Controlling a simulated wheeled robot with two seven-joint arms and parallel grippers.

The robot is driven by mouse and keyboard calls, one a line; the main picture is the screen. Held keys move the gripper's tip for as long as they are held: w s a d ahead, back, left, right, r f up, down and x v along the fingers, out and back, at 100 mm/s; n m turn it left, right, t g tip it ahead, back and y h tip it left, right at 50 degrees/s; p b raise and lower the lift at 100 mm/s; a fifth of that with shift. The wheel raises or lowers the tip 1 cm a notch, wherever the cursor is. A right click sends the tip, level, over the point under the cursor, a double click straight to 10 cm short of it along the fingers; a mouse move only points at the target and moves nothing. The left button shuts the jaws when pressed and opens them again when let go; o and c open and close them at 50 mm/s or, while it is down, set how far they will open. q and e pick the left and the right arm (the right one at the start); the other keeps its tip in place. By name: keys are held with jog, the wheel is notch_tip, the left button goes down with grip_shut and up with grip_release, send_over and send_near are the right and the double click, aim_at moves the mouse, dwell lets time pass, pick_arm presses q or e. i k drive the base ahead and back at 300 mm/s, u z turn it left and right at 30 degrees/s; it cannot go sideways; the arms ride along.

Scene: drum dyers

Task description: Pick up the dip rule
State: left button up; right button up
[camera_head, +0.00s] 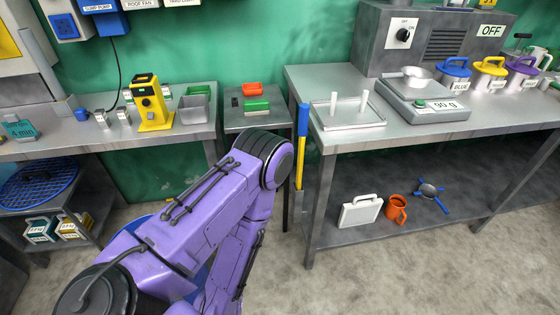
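A long upright stick, blue at the top and yellow below (301,150), looks like the dip rule. It stands at the left front corner of the right-hand bench, in the gap beside the small middle table. Its lower end passes into a grey piece beside the bench leg. A purple arm of mine comes in from the lower left, and its bent joint is just left of the stick in the picture. I cannot tell whether they touch. Neither gripper shows in this view.
The right bench (335,143) carries a tray (345,120), a scale (425,98) and coloured-lid jugs. Its lower shelf holds a white case (361,211) and an orange mug (396,209). A yellow device (148,104) stands on the left bench. Concrete floor is open in front.

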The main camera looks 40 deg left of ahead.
aim_at(303, 111)
jog(key=i, duration=1.05)
jog(key=u, duration=1.5)
